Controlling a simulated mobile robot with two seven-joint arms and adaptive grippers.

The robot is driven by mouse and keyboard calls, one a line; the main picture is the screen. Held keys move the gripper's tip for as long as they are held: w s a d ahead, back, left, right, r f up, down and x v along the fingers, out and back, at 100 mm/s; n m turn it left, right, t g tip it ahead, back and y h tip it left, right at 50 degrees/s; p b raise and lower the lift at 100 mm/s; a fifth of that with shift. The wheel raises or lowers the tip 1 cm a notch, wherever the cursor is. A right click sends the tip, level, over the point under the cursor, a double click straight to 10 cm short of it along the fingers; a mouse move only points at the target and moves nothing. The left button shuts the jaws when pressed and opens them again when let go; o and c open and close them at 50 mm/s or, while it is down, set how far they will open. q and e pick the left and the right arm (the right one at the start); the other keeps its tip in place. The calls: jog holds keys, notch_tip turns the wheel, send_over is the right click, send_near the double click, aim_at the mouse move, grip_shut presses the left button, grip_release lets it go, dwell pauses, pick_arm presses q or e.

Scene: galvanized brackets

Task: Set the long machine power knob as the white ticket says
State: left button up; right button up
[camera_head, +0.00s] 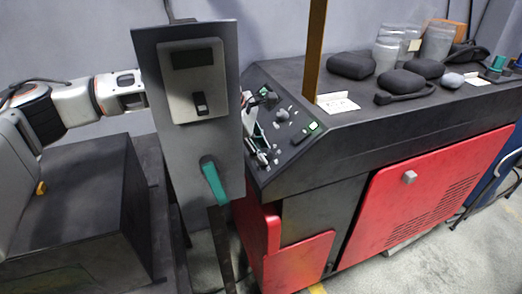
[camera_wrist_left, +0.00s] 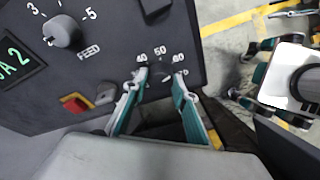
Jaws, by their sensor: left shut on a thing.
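The long red-and-black machine (camera_head: 420,125) has a sloped control panel (camera_head: 310,128) at its left end. My left gripper (camera_head: 262,132) reaches the panel from behind a grey upright stand. My right gripper (camera_wrist_left: 275,75) seems to show at the right edge.
A FEED knob (camera_wrist_left: 62,32), a red switch (camera_wrist_left: 75,103) and a green display (camera_wrist_left: 14,60) are close beside my left gripper. The grey stand (camera_head: 180,160), with a teal lever (camera_head: 214,184), hides part of my left arm. Dark pouches (camera_head: 400,82) and clear jars lie farther right.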

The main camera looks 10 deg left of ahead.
pick_arm(q)
jog(key=o, duration=1.1)
jog(key=shift+r, duration=0.1)
jog(key=v, duration=1.2)
jog(key=shift+s+d, duration=0.1)
